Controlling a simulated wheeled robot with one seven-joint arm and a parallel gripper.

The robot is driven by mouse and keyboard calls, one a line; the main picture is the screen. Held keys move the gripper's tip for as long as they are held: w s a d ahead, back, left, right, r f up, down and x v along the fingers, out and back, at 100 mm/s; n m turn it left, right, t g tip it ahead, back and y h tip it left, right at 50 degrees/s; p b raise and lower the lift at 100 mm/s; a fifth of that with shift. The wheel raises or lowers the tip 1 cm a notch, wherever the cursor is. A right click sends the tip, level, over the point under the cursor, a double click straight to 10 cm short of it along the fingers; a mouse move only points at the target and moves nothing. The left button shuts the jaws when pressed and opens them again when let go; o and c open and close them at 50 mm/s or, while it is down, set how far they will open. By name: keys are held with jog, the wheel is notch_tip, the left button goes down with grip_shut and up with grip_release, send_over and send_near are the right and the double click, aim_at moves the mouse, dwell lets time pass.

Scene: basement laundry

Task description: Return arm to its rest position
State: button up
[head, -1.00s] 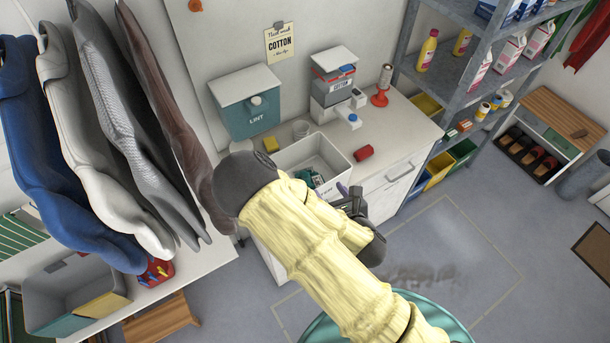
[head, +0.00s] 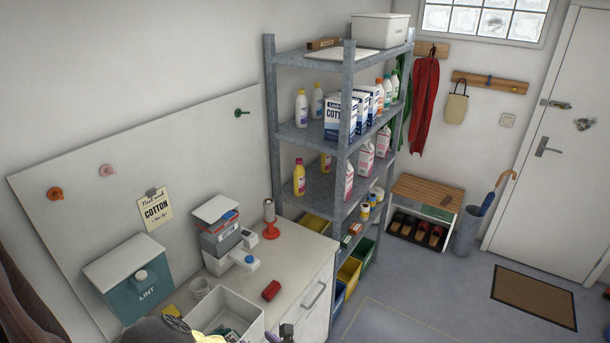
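A small dark piece at the bottom edge, right of the bin, may be part of my gripper (head: 287,331). Its fingers cannot be made out, so I cannot tell whether it is open or shut or holds anything. The rest of my arm is below the picture.
A metal shelf (head: 347,145) stands behind. Floor is clear toward the doormat (head: 533,297) and white door (head: 560,150).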

jog(key=w+d+m+g+h+b, duration=0.1)
jog(key=w+d+m+h+b, duration=0.2)
jog(key=d+m, duration=0.7)
jog(key=w+d+m+g+h+b, duration=0.15)
jog(key=d+m+h, duration=0.4)
jog(key=m, duration=0.85)
jog(key=s+d+r+m+g+b, duration=0.5)
jog(key=s+d+m, duration=0.5)
jog(key=m, duration=0.7)
jog(key=shift+s+d+r, duration=0.15)
jog(key=shift+d+r, duration=0.6)
jog(key=shift+d, duration=0.3)
jog(key=shift+y, duration=0.25)
